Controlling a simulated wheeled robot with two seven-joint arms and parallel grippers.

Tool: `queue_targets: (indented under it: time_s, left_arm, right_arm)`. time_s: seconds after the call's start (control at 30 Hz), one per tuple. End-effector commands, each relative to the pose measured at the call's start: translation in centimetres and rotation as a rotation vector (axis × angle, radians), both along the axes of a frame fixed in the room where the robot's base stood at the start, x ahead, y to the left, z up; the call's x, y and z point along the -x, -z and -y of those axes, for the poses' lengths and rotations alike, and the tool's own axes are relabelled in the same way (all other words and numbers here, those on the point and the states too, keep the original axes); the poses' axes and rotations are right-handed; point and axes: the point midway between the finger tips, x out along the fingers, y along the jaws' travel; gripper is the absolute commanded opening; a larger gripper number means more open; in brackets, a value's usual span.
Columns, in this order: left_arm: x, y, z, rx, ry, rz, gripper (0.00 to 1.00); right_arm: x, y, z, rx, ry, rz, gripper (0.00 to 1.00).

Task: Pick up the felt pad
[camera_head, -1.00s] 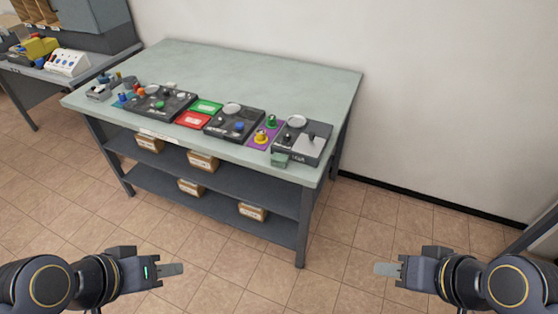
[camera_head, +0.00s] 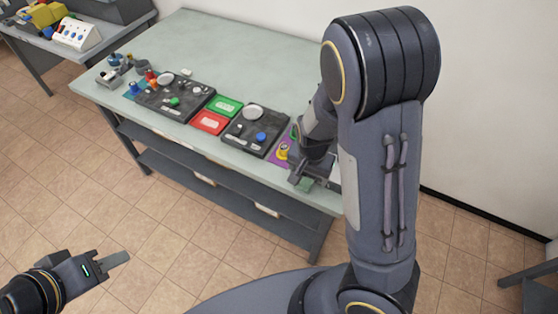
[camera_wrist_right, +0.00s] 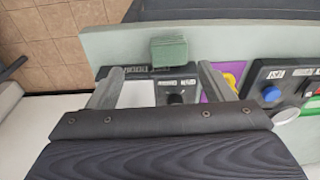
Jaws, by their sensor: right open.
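A small dark green block-like pad, which looks like the felt pad (camera_wrist_right: 169,52), sits at the table's front edge in the right wrist view. In the head view only a bit of green (camera_head: 305,184) shows below my right gripper (camera_head: 303,174). In the right wrist view my right gripper (camera_wrist_right: 160,68) is open, its two fingers spread wide over the table. The pad lies ahead of the fingertips, between their lines, and nothing is held. My left gripper (camera_head: 118,258) is low at the left, away from the table; its jaw gap cannot be made out.
Beside the pad are a black panel (camera_wrist_right: 176,86), a purple mat with a yellow knob (camera_wrist_right: 230,79) and another black panel (camera_wrist_right: 290,85). Red (camera_head: 208,122) and green (camera_head: 225,106) trays lie farther left. The back of the table (camera_head: 245,60) is clear.

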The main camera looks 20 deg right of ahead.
Motion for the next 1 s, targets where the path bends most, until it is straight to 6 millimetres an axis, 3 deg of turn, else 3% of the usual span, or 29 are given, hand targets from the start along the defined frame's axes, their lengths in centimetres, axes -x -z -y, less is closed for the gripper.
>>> queue_targets:
  time_s: [0.17,0.7,1.0]
  left_arm:
    - [0.0,-0.1,0.0,0.000,0.000,0.000,0.36]
    - [0.0,0.0,0.0,0.000,0.000,0.000,0.36]
    - [0.0,0.0,0.0,0.000,0.000,0.000,0.36]
  right_arm:
    - [-0.6,0.9,0.7,0.050,0.013,0.003,0.75]
    - [-1.3,7.6,0.5,0.046,0.013,0.002,0.75]
    - [-1.4,8.0,0.5,0.045,0.011,0.003,0.75]
